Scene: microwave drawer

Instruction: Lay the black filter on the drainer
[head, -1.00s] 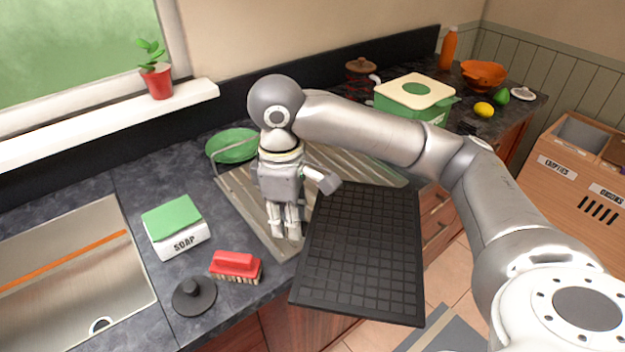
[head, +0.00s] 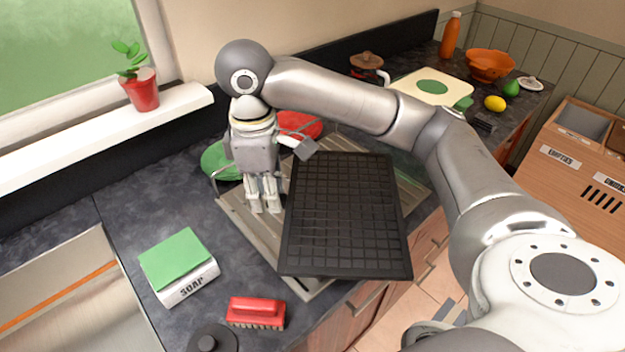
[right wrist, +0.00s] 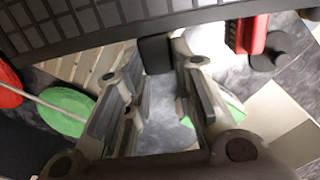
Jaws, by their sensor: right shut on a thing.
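The black filter (head: 345,215) is a flat, dark gridded panel. In the head view it is over the right part of the metal drainer (head: 238,205), with its front right corner past the counter's front edge. I cannot tell whether it touches the drainer. My right gripper (head: 265,208) is at the filter's left edge, fingers downward. In the right wrist view the filter (right wrist: 110,22) crosses the top, and a dark tab of it sits between the fingertips of the right gripper (right wrist: 158,55). My left gripper is not in view.
A green plate (head: 217,162) and a red one (head: 305,125) stand at the drainer's back. A soap box (head: 188,283) and red brush (head: 256,312) lie left of the drainer's front.

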